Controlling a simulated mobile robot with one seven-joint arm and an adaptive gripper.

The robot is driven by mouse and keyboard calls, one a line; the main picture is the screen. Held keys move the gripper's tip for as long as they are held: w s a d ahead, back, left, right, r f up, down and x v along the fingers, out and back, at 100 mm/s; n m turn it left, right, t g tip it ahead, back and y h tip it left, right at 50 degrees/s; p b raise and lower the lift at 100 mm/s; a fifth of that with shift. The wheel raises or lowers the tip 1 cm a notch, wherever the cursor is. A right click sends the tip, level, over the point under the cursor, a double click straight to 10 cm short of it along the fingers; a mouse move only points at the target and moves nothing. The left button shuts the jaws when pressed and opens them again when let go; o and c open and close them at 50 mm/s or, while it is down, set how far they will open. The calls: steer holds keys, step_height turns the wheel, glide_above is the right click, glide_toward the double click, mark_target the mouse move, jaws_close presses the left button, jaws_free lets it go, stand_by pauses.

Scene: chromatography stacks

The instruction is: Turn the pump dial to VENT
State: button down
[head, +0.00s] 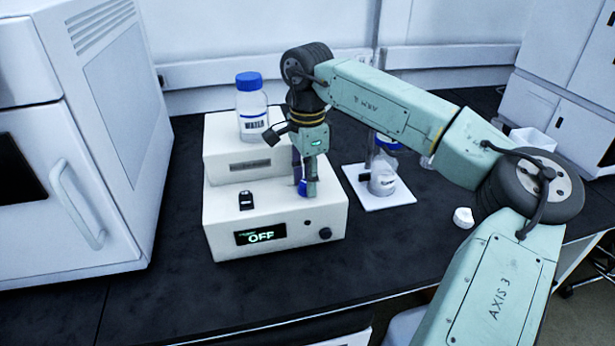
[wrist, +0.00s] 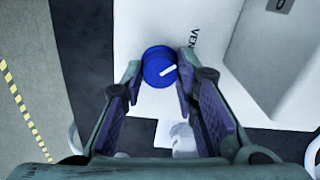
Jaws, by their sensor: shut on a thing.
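The pump (head: 235,225) is a white stepped box on the dark bench, and its display (head: 260,234) reads OFF. Its dial (wrist: 156,60) is a round blue knob with a white pointer line, directed to the upper right in the wrist view. The label VENT (wrist: 193,40), partly hidden, is printed on the white top, up and right of the dial. My gripper (wrist: 160,76) is shut on the dial, one finger on each side. In the head view my gripper (head: 305,188) comes down from above and hides most of the dial.
A blue-capped WATER bottle (head: 252,115) stands on the pump's upper step, close to my wrist. A black switch (head: 246,200) is on the lower step. A large white cabinet (head: 60,150) stands at left.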

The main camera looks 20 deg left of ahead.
steer(key=shift+n, duration=0.4)
steer(key=c, duration=1.2)
jaws_free()
steer(key=shift+c, duration=0.2)
steer(key=shift+r, duration=0.1)
step_height(320, 180, up, 12)
